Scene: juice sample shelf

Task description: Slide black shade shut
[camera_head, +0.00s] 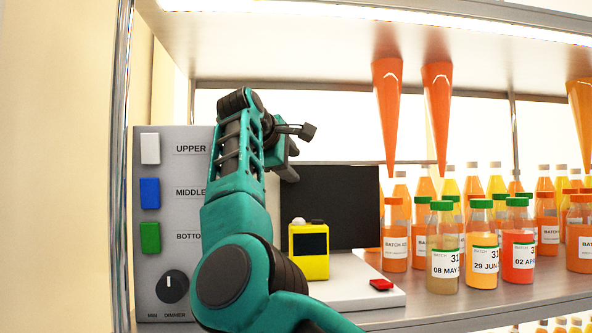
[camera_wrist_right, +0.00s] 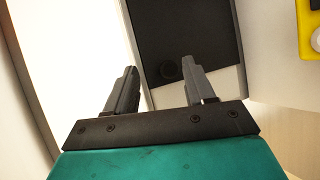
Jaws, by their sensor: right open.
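The black shade (camera_head: 335,205) is a dark flat panel standing behind the white base, with a bright white lit panel (camera_head: 345,128) showing above it. My right gripper (camera_head: 299,152) is at the shade's upper left, partly hidden by my teal wrist. My left gripper is not in view.
A yellow device (camera_head: 309,254) stands in front of the shade, and a red piece (camera_head: 381,284) lies on the white base (camera_head: 350,292). A grey switch panel (camera_head: 180,260) is at left. Several juice bottles (camera_head: 483,245) stand at right, under hanging orange cones (camera_head: 388,100).

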